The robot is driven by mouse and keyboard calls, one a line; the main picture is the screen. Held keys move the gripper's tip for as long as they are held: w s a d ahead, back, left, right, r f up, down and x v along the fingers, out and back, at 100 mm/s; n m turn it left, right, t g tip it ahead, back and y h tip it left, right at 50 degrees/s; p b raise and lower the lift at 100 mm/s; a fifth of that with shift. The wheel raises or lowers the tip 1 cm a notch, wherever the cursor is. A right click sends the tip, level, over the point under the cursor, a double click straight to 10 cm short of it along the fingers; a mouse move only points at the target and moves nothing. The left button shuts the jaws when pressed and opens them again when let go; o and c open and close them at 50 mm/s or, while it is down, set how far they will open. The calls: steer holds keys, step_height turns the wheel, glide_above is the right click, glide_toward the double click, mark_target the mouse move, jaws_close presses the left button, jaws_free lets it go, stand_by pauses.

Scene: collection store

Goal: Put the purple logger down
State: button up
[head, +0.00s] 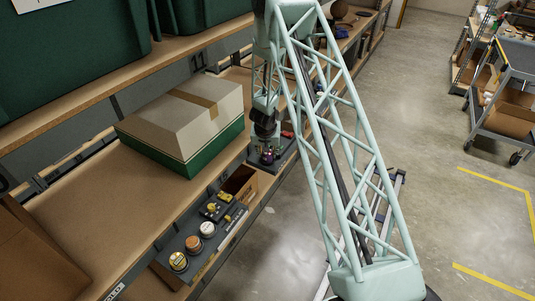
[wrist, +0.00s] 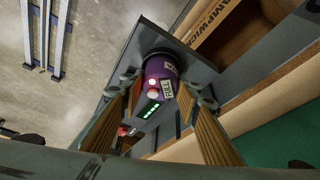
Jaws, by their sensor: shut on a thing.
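In the head view the logger (head: 267,157) is a small purple shape under my gripper (head: 264,146), over a dark grey tray (head: 286,158) at the shelf's front edge. Whether its underside touches the tray is hidden.
A red item (head: 287,134) lies on the tray's far part. Nearer are an open cardboard box (head: 239,181) and a grey tray (head: 215,247) with round tins and yellow items. A large green-and-cream box (head: 185,125) stands behind on the shelf. The aisle floor (head: 440,190) is clear.

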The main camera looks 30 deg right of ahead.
steer(key=shift+f, duration=0.35)
steer(key=o, duration=0.9)
steer(key=shift+r, duration=0.1)
steer(key=shift+s+a+r, duration=0.1)
steer(key=shift+r, duration=0.55)
steer(key=p+v, duration=0.4)
steer(key=v, duration=0.7)
steer(key=shift+r, duration=0.1)
steer(key=shift+r, duration=0.1)
